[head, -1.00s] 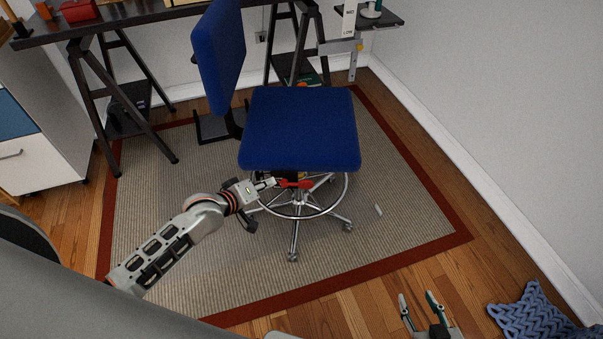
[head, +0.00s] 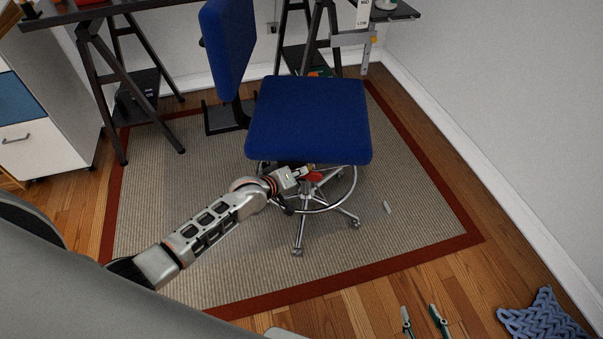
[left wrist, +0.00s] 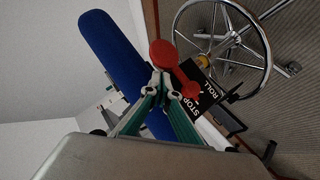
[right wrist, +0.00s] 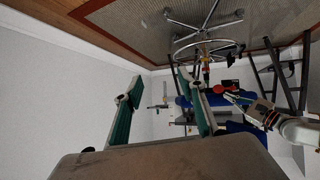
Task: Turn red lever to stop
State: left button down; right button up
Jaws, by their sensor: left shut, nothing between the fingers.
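The blue swivel chair (head: 308,118) stands on the rug with its red lever (head: 315,176) under the seat. In the left wrist view the red lever (left wrist: 163,54) has a round end and an arm running down to the right. Beside it is a black label (left wrist: 208,92) reading STOP and ROLL. My left gripper (head: 308,170) is under the seat's front edge; its closed fingertips (left wrist: 161,82) overlap the lever in the left wrist view, and I cannot tell if they touch it. My right gripper (head: 422,310) is open and empty, low in the head view.
The chair's chrome foot ring (left wrist: 222,38) and base lie close to the left gripper. A dark trestle desk (head: 110,10) is behind the chair. A small pale object (head: 387,207) lies on the rug (head: 410,190). A blue knitted thing (head: 543,318) is at lower right.

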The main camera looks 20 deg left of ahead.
jog(key=shift+r, duration=0.1)
pick_arm(q)
jog(key=w+r+p+v, duration=0.1)
jog(key=p+v, duration=0.7)
jog(key=v, duration=0.3)
jog(key=shift+s+a+r+m+y, duration=0.25)
jog(key=shift+a+r+m+y, duration=0.05)
jog(key=shift+r+y, duration=0.15)
pick_arm(e)
notch_tip(320, 180, up, 9)
jog(key=a, duration=0.1)
jog(key=shift+w+a+f, duration=0.15)
jog(key=shift+a+f, duration=0.05)
jog(key=shift+a, duration=0.15)
pick_arm(q)
jog(key=shift+s, duration=0.1)
